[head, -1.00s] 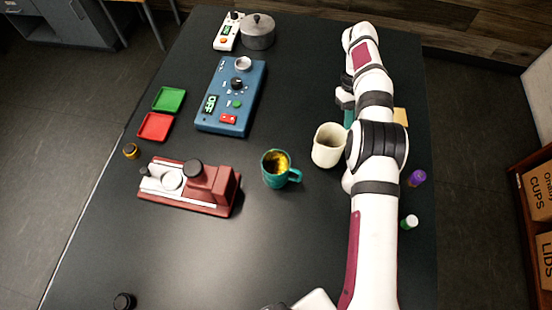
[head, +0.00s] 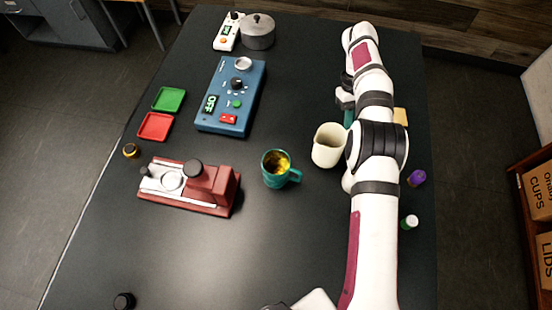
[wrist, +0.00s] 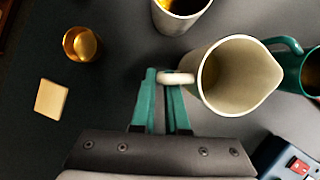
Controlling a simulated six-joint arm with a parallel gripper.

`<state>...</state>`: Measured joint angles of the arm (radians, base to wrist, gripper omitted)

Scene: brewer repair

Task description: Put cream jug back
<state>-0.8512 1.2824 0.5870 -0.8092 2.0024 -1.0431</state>
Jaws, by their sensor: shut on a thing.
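The cream jug (head: 328,146) stands upright right of the teal mug (head: 275,168), close beside my arm in the head view. In the wrist view the jug (wrist: 245,80) shows from above, with its open mouth and its spout to the right. My gripper (wrist: 165,76) has its teal fingers shut on the jug's handle (wrist: 180,78). In the head view my gripper (head: 348,117) is mostly hidden by my arm. I cannot tell whether the jug's base touches the table.
The teal mug's rim (wrist: 312,72) is close to the jug's spout side. A white cup (wrist: 182,14), an amber glass (wrist: 82,44) and a tan square (wrist: 50,98) lie around it. A blue control box (head: 231,95) and a red machine (head: 212,185) stand left. The front middle is clear.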

